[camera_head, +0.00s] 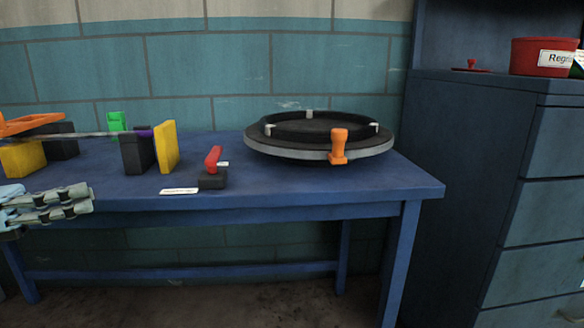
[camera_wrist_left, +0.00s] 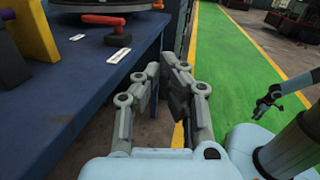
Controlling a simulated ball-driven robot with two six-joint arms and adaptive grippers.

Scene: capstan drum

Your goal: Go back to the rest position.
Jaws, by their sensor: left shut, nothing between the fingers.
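My left gripper (camera_head: 88,198) comes in from the left edge in the head view, in front of the blue table's front edge. Its fingers are shut with nothing between them. In the left wrist view the same gripper (camera_wrist_left: 165,75) points ahead beside the table's end, over the floor, touching nothing. A small dark claw at the right of the left wrist view looks like my right gripper (camera_wrist_left: 266,103). It is too small and dark to tell whether it is open.
The blue table (camera_head: 330,190) bears a round black drum (camera_head: 290,128) with an orange handle (camera_head: 338,146), a red lever (camera_head: 213,158), and yellow (camera_head: 166,146) and green (camera_head: 118,122) blocks. A blue cabinet (camera_head: 480,150) with a red pot (camera_head: 535,58) stands right. Green floor (camera_wrist_left: 235,60) is clear.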

